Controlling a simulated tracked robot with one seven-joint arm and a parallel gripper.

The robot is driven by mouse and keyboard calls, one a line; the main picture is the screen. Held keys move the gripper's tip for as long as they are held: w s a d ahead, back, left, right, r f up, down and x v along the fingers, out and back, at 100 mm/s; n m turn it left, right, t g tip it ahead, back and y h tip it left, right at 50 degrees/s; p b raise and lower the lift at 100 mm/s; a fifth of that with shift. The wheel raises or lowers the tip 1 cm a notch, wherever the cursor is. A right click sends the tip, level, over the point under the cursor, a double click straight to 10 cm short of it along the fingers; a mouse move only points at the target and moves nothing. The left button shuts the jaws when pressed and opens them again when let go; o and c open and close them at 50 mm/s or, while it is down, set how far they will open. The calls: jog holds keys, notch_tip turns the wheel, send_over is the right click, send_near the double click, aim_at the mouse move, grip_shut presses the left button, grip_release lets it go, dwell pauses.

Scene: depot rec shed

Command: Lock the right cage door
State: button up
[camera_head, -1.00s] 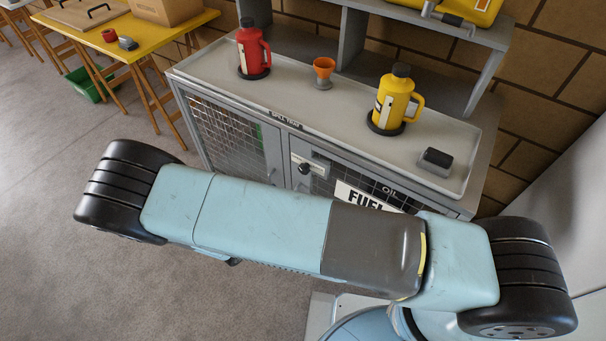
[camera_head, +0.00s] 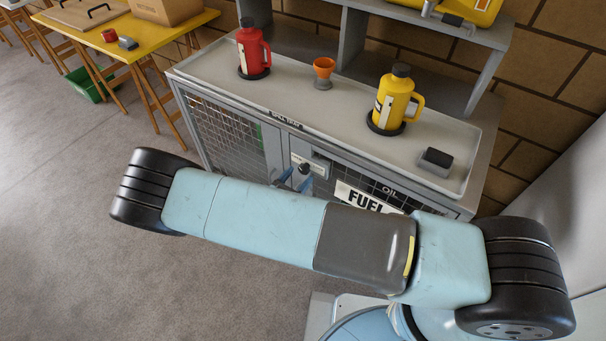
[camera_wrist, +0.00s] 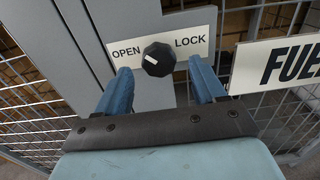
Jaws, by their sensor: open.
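The right cage door (camera_head: 322,189) is a grey-framed mesh door with a FUEL sign (camera_head: 362,200); its mesh also shows in the wrist view (camera_wrist: 270,103). A round black knob (camera_wrist: 158,60) sits on a white plate (camera_wrist: 195,41) marked OPEN on the left and LOCK on the right. The knob's white mark lies on its left side, towards OPEN. My gripper (camera_wrist: 160,68) is open, with one blue finger on each side of the knob and a gap to each. In the head view its fingertips (camera_head: 296,178) are just below the knob (camera_head: 305,168).
The cabinet top (camera_head: 335,125) holds a red flask (camera_head: 253,52), an orange cup (camera_head: 323,70), a yellow flask (camera_head: 395,100) and a small dark block (camera_head: 436,158). A yellow table (camera_head: 160,38) stands at the back left.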

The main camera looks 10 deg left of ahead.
jog(key=shift+x, duration=1.2)
